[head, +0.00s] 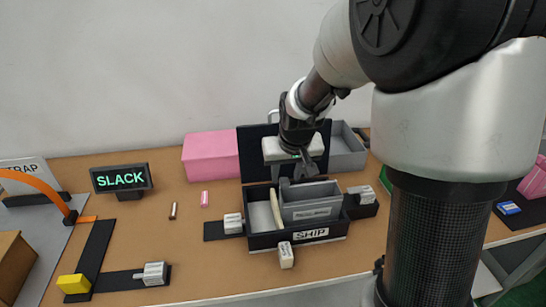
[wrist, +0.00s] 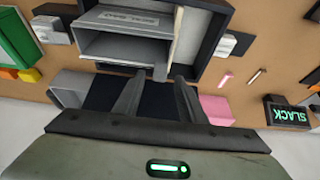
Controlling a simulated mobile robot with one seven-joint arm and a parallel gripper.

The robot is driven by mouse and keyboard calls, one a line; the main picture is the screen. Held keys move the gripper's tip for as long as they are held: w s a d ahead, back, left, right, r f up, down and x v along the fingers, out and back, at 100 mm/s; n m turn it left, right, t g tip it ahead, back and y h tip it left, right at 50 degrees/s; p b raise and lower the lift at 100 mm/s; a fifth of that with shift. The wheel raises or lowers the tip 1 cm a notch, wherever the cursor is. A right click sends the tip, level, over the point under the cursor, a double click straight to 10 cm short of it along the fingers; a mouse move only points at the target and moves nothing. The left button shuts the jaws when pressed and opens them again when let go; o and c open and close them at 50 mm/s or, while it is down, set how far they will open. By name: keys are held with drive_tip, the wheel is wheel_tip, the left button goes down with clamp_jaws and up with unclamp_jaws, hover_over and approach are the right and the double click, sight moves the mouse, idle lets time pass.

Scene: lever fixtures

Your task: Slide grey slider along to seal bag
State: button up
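Light grey ribbed blocks that could be the grey slider sit on black strips: one left of the SHIP box (head: 233,223), one right of it (head: 360,194), one on the front-left track (head: 154,273). I cannot tell which is meant. No bag is clearly recognisable. The black SHIP box (head: 262,241) holds a grey bin (head: 310,213) and a cream strip (head: 276,210). My gripper (head: 301,174) is above the box's back edge. In the wrist view, its two fingers (wrist: 157,80) are apart, with a small dark grey tab (wrist: 160,72) beyond the gap; contact is unclear.
A pink box (head: 210,157) and a grey container (head: 346,150) stand behind. The SLACK display (head: 121,178) is at left. A yellow block (head: 74,284) sits on the front-left track. A white tag block (head: 286,255) stands before the SHIP box. Open tabletop lies left of centre.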

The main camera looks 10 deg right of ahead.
sight(285, 183)
drive_tip(key=shift+x, duration=1.45)
drive_tip(key=shift+c, duration=0.5)
drive_tip(key=shift+d, duration=0.1)
clamp_jaws()
